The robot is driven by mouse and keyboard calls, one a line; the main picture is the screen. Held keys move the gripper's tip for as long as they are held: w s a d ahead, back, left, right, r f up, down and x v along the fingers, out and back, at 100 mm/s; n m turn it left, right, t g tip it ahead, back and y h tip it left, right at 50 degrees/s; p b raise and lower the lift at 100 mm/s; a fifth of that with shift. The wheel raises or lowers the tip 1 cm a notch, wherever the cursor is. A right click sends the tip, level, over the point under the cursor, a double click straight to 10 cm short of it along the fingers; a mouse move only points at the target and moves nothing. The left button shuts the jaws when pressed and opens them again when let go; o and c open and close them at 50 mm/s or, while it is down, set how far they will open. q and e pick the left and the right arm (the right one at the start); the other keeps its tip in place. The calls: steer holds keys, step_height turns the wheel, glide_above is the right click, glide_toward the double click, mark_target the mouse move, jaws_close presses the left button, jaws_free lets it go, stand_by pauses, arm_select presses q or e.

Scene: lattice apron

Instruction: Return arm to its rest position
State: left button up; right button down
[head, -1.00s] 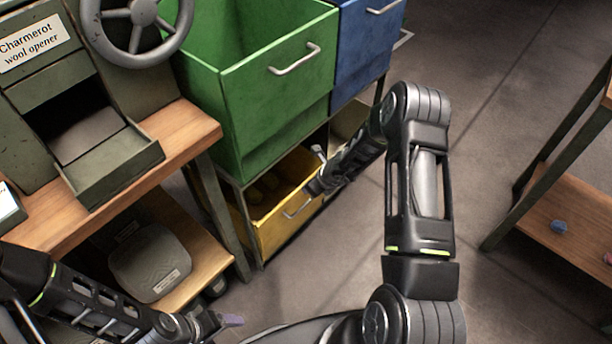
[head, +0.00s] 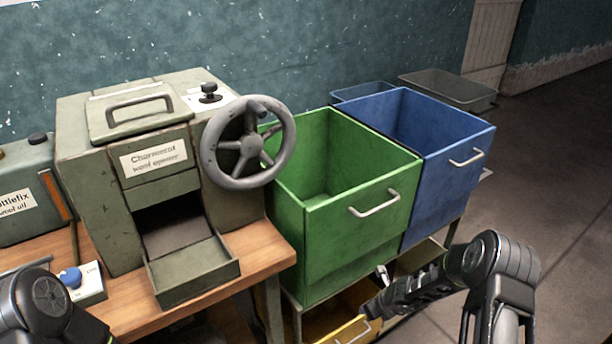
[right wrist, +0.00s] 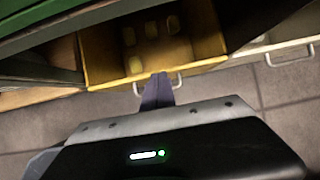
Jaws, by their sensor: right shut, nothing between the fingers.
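My right arm comes in from the lower right in the head view. Its gripper (head: 368,307) is by the front of the open yellow drawer (head: 338,328), low under the green bin. In the right wrist view the fingers (right wrist: 157,88) are together and empty. They point at the handle and front of the yellow drawer (right wrist: 200,66), with several yellowish lumps (right wrist: 152,30) inside. Whether the fingertips touch the handle I cannot tell. Of my left arm only a joint shows at the lower left of the head view; its gripper is out of the picture.
The green bin (head: 345,220) and blue bin (head: 455,155) stand right of the workbench (head: 265,250). The wool opener machine (head: 155,160) with its grey handwheel (head: 248,143) sits on the bench. A blue-knobbed control box (head: 88,285) is at left. Floor (head: 560,200) at right is clear.

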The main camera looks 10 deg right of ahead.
steer(key=s+a+f+n+g+p, duration=0.1)
steer(key=s+a+n+g, duration=0.15)
steer(key=s+n, duration=0.45)
steer(key=s+a+f+n+g+p, duration=0.1)
steer(key=s+a+f+n, duration=0.1)
steer(key=s+a+n, duration=0.35)
steer(key=s+a+r+n+y+p, duration=0.1)
steer(key=s+a+r+n+p, duration=0.1)
steer(key=s+a+r+n, duration=0.3)
steer(key=s+a+r+n+g+y+p, duration=0.1)
steer(key=s+a+r+n+p, duration=0.2)
steer(key=s+a+n, duration=0.7)
steer(key=s+r+n, duration=0.2)
steer(key=s, duration=0.1)
steer(key=shift+s+a+r, duration=0.15)
steer(key=shift+s+r, duration=0.1)
